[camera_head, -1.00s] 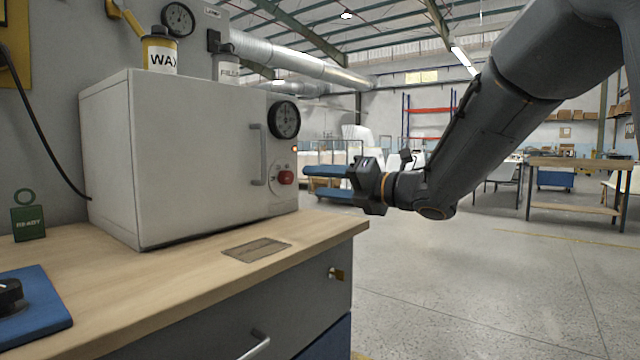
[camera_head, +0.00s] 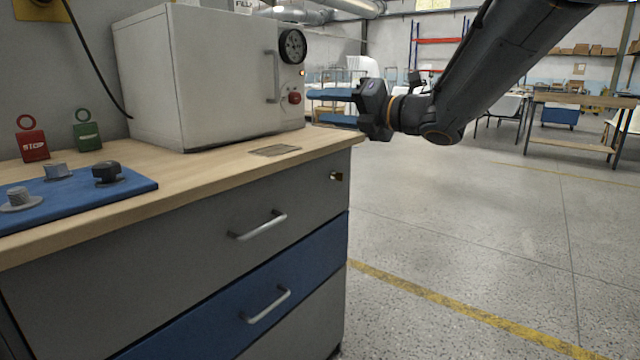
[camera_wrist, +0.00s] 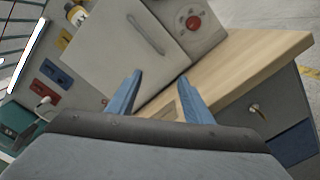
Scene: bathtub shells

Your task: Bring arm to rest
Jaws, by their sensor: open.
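My gripper (camera_head: 334,107) is at the upper middle of the head view, to the right of the white oven-like box (camera_head: 190,80). Its two blue fingers point left toward the box's front face, apart and with nothing between them. In the wrist view my gripper (camera_wrist: 160,98) shows both blue fingers spread, with the box (camera_wrist: 135,40) and the wooden bench top (camera_wrist: 250,75) beyond. My dark arm reaches in from the upper right of the head view. I cannot tell exactly how far the fingertips are from the box.
The bench has grey and blue drawers with handles (camera_head: 262,226) and a key in a lock (camera_head: 336,176). A blue mat (camera_head: 100,195) with knobs, a red tag (camera_head: 32,145) and a green tag (camera_head: 88,135) sit on the left. Open floor (camera_head: 480,240) lies to the right.

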